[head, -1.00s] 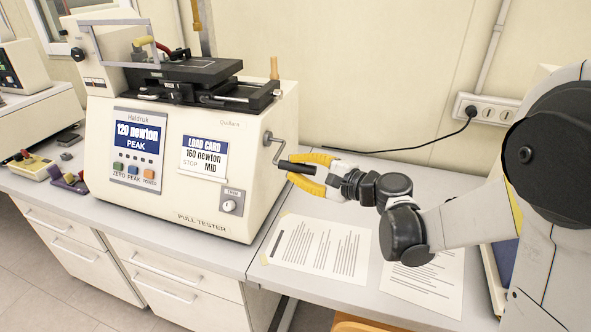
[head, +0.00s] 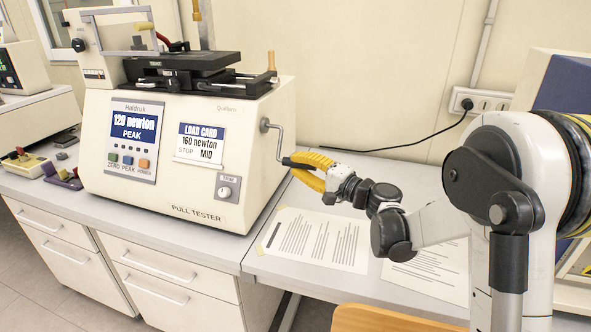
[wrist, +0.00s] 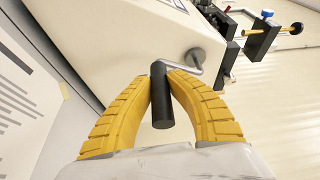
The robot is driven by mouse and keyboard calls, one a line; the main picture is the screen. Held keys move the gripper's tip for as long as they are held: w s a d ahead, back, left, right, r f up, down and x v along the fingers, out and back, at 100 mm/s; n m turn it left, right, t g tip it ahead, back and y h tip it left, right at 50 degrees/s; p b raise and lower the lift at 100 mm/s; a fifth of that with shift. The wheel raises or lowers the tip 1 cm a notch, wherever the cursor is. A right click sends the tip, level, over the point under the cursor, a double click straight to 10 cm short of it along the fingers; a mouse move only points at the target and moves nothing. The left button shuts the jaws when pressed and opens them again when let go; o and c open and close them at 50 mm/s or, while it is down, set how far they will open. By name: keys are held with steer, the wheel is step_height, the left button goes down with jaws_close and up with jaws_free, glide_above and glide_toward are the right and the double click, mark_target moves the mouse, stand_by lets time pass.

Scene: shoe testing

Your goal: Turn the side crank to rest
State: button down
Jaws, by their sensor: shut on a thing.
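The pull tester (head: 172,205) is a cream box on the bench. Its side crank (head: 279,143) is on its right side, a bent metal arm with a black handle. The crank arm hangs downward from its hub, with the handle pointing out to the right. My gripper (head: 305,164) has yellow fingers and is shut on the black handle (wrist: 161,105). In the wrist view the metal crank arm (wrist: 196,58) runs from the handle up to the machine's side. The display reads 120 newton PEAK. The load card (head: 201,143) reads 160 newton, STOP MID.
Printed sheets (head: 315,239) lie on the bench below my gripper. A black cable (head: 400,148) runs along the wall to a socket (head: 483,102). Small coloured items (head: 62,176) sit left of the tester. A wooden chair back (head: 385,319) stands at the front.

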steer(key=shift+n+y, duration=0.3)
steer(key=shift+n, duration=0.4)
steer(key=w, duration=0.1)
steer(key=w+d, duration=0.1)
steer(key=w, duration=0.1)
steer(key=w+f+b, duration=0.1)
steer(key=shift+w+d, duration=0.15)
steer(key=shift+d, duration=0.15)
steer(key=shift+w+r, duration=0.1)
steer(key=c, duration=1.2)
jaws_free()
steer(key=shift+d, duration=0.2)
steer(key=shift+c, duration=0.2)
steer(key=shift+a, duration=0.1)
steer(key=v, duration=1.2)
